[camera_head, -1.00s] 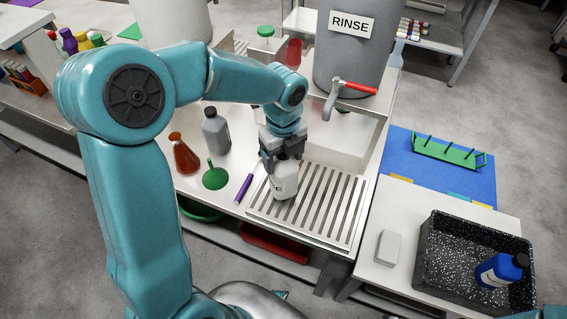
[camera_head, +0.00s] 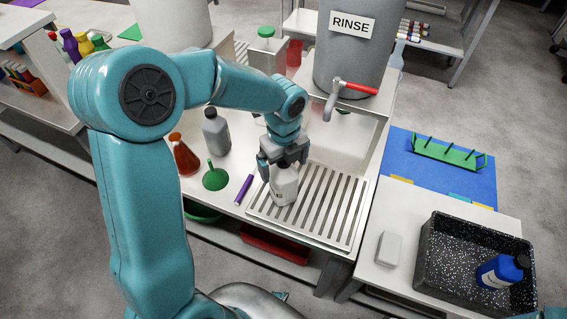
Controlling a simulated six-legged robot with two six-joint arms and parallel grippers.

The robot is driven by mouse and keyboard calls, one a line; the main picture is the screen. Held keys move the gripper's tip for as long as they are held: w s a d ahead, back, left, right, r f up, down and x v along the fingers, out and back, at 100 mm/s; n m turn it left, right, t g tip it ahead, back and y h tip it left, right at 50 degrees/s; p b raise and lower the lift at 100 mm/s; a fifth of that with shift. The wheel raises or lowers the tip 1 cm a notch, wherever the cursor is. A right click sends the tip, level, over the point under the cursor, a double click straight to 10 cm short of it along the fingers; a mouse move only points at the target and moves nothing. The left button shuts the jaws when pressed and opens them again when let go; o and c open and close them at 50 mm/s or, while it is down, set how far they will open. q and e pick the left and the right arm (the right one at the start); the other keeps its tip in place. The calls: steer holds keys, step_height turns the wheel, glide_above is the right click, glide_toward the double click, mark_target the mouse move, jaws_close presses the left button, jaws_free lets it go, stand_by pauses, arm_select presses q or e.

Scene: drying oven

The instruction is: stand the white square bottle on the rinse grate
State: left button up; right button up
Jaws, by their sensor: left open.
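The white square bottle (camera_head: 284,187) stands upright on the left part of the rinse grate (camera_head: 325,208), a slatted metal rack at the front of the bench. My left gripper (camera_head: 283,160) is open at the bottle's top, with its fingers around or just above the neck. The gripper hides the bottle's cap, so I cannot tell whether the fingers touch it. My right gripper does not show clearly; only a small teal part is at the bottom right edge.
A grey tank labelled RINSE (camera_head: 349,50) with a red-handled tap (camera_head: 347,90) stands behind the grate. A grey bottle (camera_head: 215,134), an orange-brown flask (camera_head: 184,157), a green funnel (camera_head: 214,178) and a purple marker (camera_head: 243,189) are left of it. The grate's right side is clear.

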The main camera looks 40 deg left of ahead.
arm_select(q)
step_height(320, 180, up, 12)
steer(key=shift+f+p, duration=0.1)
steer(key=shift+p, duration=0.45)
